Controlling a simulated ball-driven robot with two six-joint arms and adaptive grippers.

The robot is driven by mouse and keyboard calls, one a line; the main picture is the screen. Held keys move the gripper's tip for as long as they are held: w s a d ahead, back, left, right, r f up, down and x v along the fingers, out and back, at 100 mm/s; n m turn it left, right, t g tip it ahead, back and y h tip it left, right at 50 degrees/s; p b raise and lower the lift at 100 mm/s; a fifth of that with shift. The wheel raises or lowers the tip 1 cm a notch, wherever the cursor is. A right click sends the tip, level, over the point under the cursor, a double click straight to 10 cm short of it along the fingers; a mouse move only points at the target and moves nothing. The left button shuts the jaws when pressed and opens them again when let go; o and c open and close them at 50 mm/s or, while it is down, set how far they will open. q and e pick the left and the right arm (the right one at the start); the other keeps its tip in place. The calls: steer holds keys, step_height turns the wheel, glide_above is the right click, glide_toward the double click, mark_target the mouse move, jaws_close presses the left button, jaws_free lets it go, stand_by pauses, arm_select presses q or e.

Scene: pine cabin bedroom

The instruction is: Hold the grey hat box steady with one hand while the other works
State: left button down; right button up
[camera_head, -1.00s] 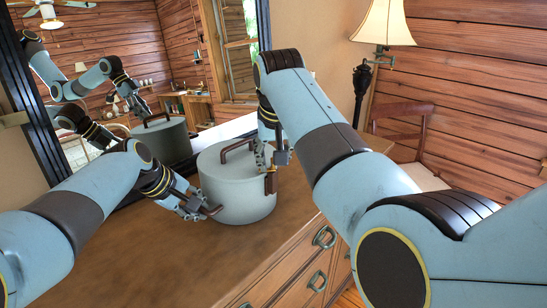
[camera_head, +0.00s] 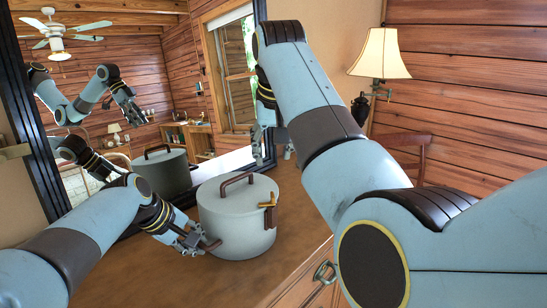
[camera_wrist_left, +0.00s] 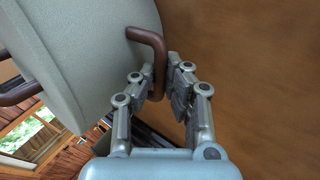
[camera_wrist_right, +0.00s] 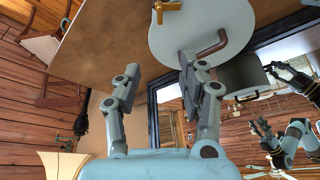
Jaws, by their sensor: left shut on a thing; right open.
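The grey hat box (camera_head: 236,222) stands upright on the wooden dresser top. It has a brown handle on its lid (camera_head: 232,188), a brown side handle (camera_wrist_left: 154,58) and a brass-coloured latch (camera_head: 269,202) on its right side. My left gripper (camera_head: 201,245) is shut on the side handle, at the box's lower left. In the left wrist view, its fingers (camera_wrist_left: 163,95) close around the handle's end. My right gripper (camera_head: 274,158) is above and behind the box's right side, apart from it. In the right wrist view, its fingers (camera_wrist_right: 160,72) are spread and empty.
A black-framed mirror (camera_head: 35,130) stands behind the dresser and reflects my arms and the box. A lamp with a cream shade (camera_head: 381,54) and a wooden chair (camera_head: 408,150) are at the right. The dresser top (camera_head: 165,268) is bare in front of the box.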

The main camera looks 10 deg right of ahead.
steer(key=shift+o, duration=0.6)
steer(key=shift+n, duration=0.4)
steer(key=n+g+y, duration=0.4)
steer(key=n+y, duration=0.1)
steer(key=n, duration=1.2)
glide_toward(276, 204)
steer(key=a+f, duration=0.4)
steer(key=f, duration=0.1)
steer(key=shift+f, duration=0.15)
